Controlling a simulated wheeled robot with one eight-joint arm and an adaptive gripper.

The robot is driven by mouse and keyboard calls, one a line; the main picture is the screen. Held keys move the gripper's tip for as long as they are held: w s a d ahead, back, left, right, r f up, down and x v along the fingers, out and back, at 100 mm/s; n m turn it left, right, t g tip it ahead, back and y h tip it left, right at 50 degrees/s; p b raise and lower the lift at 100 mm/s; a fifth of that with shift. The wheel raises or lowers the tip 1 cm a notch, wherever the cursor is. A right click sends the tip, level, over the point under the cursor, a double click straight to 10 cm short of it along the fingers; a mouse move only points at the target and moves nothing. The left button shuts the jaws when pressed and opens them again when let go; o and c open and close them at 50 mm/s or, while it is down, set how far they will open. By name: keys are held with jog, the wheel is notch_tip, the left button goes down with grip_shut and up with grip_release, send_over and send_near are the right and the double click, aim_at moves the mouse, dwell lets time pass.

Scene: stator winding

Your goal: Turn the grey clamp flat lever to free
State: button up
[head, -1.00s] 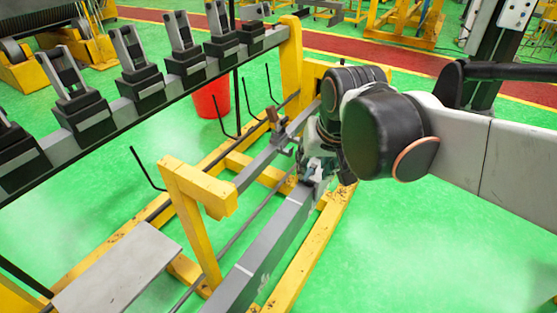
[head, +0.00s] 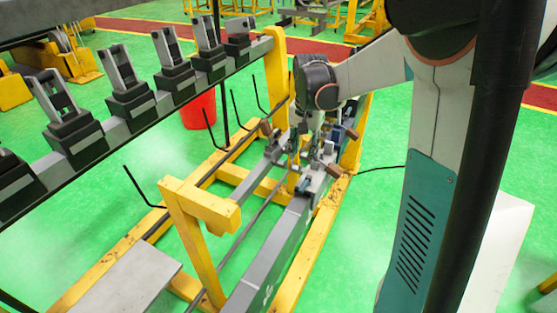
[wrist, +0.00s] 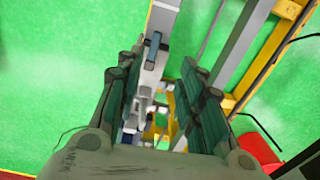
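My gripper shows in the wrist view (wrist: 158,65) with its two dark green fingers apart and nothing held between them. In the head view my gripper (head: 311,140) hangs under the dark wrist, over the clamp area at the far end of the grey beam (head: 265,258). Grey clamp parts (wrist: 145,103) show between and below the fingers in the wrist view. A small dark blue piece (wrist: 152,45) sits on the beam beyond the fingertips. I cannot tell for sure which part is the flat lever, or whether a finger touches it.
A yellow frame (head: 196,235) stands around the beam. A rail with several black clamp blocks (head: 128,95) runs along the left, with thin black hooks below it. A red bucket (head: 199,112) stands behind.

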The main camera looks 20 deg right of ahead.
jog(key=d+f, duration=0.1)
jog(key=b, duration=0.4)
send_near(303, 187)
jog(key=shift+m, duration=0.3)
jog(key=f, duration=0.8)
jog(key=shift+w+f, duration=0.1)
jog(key=shift+w, duration=0.1)
jog(key=shift+c, duration=0.6)
grip_shut()
